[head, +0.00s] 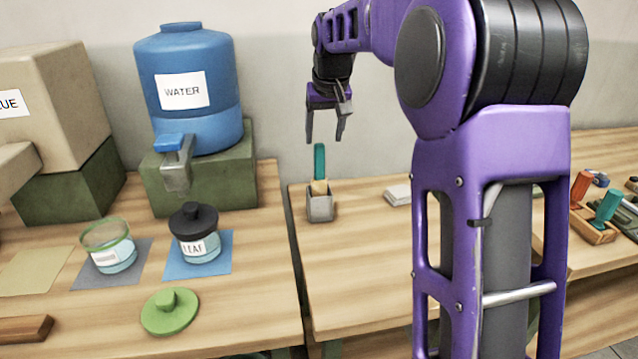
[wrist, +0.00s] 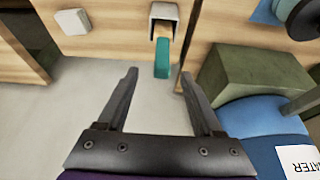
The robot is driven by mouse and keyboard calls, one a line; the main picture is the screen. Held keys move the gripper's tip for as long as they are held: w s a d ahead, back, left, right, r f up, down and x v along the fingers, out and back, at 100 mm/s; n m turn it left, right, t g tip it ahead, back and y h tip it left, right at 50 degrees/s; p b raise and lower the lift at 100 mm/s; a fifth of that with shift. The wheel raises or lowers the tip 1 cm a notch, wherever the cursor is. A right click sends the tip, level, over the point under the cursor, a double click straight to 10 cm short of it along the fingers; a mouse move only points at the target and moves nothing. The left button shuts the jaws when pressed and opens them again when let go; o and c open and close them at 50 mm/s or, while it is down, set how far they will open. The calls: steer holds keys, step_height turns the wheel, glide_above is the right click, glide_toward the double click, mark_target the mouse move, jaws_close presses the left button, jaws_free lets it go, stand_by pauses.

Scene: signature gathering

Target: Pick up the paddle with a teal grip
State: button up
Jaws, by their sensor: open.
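The paddle with a teal grip (head: 319,161) stands upright in a small grey holder (head: 320,207) on the middle table, with a wooden part showing just above the holder. My gripper (head: 325,140) is open and empty, pointing down above the teal grip, and seems to be behind it. In the wrist view the teal grip (wrist: 162,58) shows beyond my open fingertips (wrist: 158,72), near the middle between them, not touching either. The grey holder (wrist: 163,14) is at the top edge of that view. The paddle's lower end is hidden in the holder.
A blue water jug (head: 188,95) on a green block (head: 205,180) stands left of the holder. A jar with a black lid (head: 197,232), an open glass jar (head: 108,245) and a green lid (head: 170,311) are on the left table. A white pad (head: 397,195) lies right of the holder.

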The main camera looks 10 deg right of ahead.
mark_target(320, 151)
steer(key=b+x, duration=0.1)
steer(key=x, duration=0.8)
steer(key=shift+w+a+f, duration=0.1)
steer(key=shift+w+a, duration=0.05)
steer(key=shift+w, duration=0.05)
jaws_close()
